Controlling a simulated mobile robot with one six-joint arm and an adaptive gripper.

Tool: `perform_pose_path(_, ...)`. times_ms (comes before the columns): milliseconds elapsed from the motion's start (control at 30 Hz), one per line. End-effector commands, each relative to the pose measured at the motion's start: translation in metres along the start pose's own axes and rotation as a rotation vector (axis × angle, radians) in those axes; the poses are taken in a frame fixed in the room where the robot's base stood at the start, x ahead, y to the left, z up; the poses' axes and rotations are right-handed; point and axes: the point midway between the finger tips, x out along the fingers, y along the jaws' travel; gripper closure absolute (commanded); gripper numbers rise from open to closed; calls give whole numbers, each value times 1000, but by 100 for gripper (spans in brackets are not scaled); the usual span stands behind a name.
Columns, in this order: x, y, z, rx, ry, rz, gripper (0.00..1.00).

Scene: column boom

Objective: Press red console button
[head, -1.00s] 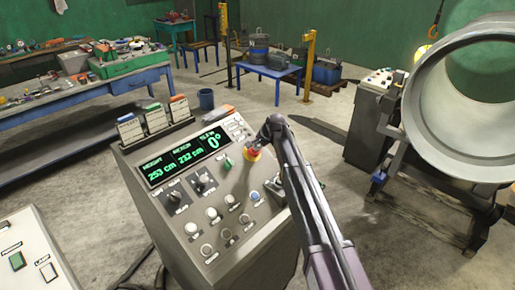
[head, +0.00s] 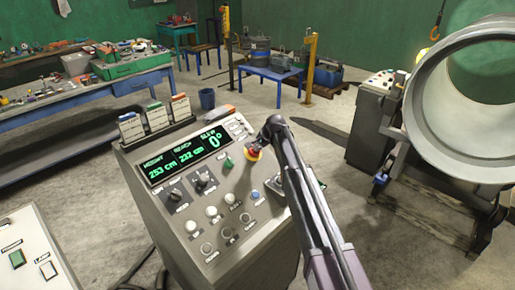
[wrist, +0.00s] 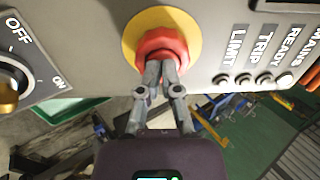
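The red button (wrist: 160,43) sits on a yellow disc (wrist: 188,22) on the grey console. In the head view the red button (head: 251,154) shows beside the end of my arm, near the console's upper right edge. My gripper (wrist: 163,66) has its fingertips close together at the button's lower edge in the wrist view. The fingers look shut with nothing between them. They overlap the red button in the picture; whether they touch or press it I cannot tell. The console (head: 165,212) has a green display (head: 183,157) reading 253 cm, 232 cm and 0°.
An OFF/ON knob (wrist: 12,85) is left of the button in the wrist view. Small indicators (wrist: 245,80) lie to its right. Several knobs and a green switch (head: 229,162) share the panel. A large pipe (head: 425,100) stands right; a blue workbench (head: 150,77) is behind left.

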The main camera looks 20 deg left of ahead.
Motion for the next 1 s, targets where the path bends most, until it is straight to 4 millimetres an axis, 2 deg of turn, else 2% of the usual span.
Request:
perform_pose_path(200, 4, -1, 5, -6, -9, 8, 100)
perform_pose_path(433, -4, -1, 5, -6, -9, 6, 100)
perform_pose_path(1000, -60, -1, 0, -2, 1, -6, 100)
